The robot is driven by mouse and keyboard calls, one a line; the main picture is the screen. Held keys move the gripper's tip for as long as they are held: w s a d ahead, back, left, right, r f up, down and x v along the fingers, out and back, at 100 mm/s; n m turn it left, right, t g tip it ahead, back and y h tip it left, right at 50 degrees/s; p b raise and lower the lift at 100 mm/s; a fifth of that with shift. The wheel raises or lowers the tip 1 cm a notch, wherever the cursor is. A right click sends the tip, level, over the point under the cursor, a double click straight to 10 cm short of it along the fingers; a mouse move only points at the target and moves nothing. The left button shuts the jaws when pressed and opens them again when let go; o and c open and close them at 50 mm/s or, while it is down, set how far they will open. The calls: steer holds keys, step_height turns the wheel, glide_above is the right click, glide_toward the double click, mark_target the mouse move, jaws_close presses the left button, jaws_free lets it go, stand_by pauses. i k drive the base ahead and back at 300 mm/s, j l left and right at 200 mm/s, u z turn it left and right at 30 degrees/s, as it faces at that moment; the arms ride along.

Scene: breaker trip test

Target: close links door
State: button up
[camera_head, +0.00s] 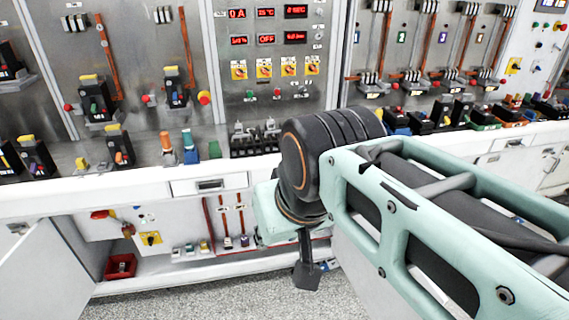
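The cabinet under the white counter stands open. A white door (45,280) is swung outward on its left side. Another white door panel (352,285) shows at its right side, partly hidden behind my arm. No readable label shows which one is the links door. Inside the cabinet are red vertical rods (225,222) and a yellow switch plate (150,239). My gripper (307,275) points down in front of the cabinet's right part, close to the right door panel. Its dark fingers overlap in this view, so their opening and any contact with the door are hidden.
The counter (110,193) holds several breakers and tools, with a control panel (272,50) of red displays behind. A closed drawer (209,185) sits under its edge. A red bin (120,267) stands low in the cabinet. Speckled floor (215,298) in front is clear.

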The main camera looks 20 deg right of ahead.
mark_target(382, 301)
steer(key=k+l+u, duration=0.2)
steer(key=k+l, duration=0.25)
steer(key=k, duration=0.15)
steer(key=k+l+u, duration=0.1)
steer(key=l, duration=0.25)
steer(key=k+l, duration=0.3)
steer(key=k+l+u, duration=0.1)
steer(key=l, duration=0.3)
steer(key=k+l+u, duration=0.1)
steer(key=l, duration=0.85)
steer(key=k+l+u, duration=0.1)
steer(key=l, duration=0.45)
steer(key=l+u, duration=0.1)
steer(key=l, duration=0.4)
steer(key=k+l, duration=0.15)
steer(key=k, duration=0.2)
steer(key=k+l, duration=0.15)
steer(key=k, duration=0.25)
steer(key=i+j+u, duration=0.15)
steer(key=i, duration=0.8)
